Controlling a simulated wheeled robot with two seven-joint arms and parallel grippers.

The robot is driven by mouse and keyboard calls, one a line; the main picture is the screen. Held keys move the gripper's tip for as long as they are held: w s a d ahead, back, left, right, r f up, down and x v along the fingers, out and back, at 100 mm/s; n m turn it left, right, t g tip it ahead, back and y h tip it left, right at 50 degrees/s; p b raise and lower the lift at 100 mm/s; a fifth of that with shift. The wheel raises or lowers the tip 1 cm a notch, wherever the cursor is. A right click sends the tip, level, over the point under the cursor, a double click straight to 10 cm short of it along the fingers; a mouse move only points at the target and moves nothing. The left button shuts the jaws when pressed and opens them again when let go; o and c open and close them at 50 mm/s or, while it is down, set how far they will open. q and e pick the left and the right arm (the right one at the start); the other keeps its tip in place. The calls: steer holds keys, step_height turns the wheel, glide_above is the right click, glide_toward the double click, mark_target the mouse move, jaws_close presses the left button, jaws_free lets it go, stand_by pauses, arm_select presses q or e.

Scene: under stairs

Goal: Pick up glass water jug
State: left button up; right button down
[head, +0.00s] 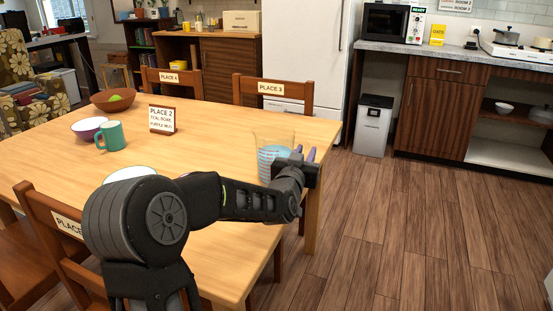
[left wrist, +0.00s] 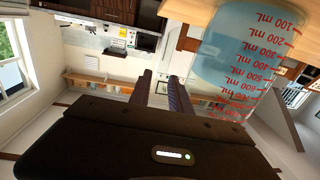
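The glass water jug (head: 273,152) is clear with pale blue water and stands near the right edge of the wooden table (head: 222,126). My left arm partly hides its lower right side. In the left wrist view the jug (left wrist: 245,55) shows large at the upper right, upside down, with red mL marks. My left gripper (head: 305,154) is just right of the jug in the head view. In the left wrist view its two fingers (left wrist: 160,92) are apart with nothing between them, and the jug is beside them. My right gripper is not in view.
The table also holds a teal mug (head: 111,136), a bowl (head: 90,127), a brown bowl (head: 113,100) with green inside, and a PLACE 2 sign (head: 162,119). A white bowl (head: 131,173) is partly hidden by my arm. Chairs (head: 274,90) surround the table. Floor at right is clear.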

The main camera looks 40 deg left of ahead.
arm_select(q)
steer(key=shift+x, duration=1.1)
steer(key=shift+c, duration=0.4)
jaws_close()
stand_by(0.4)
steer(key=shift+r, duration=0.25)
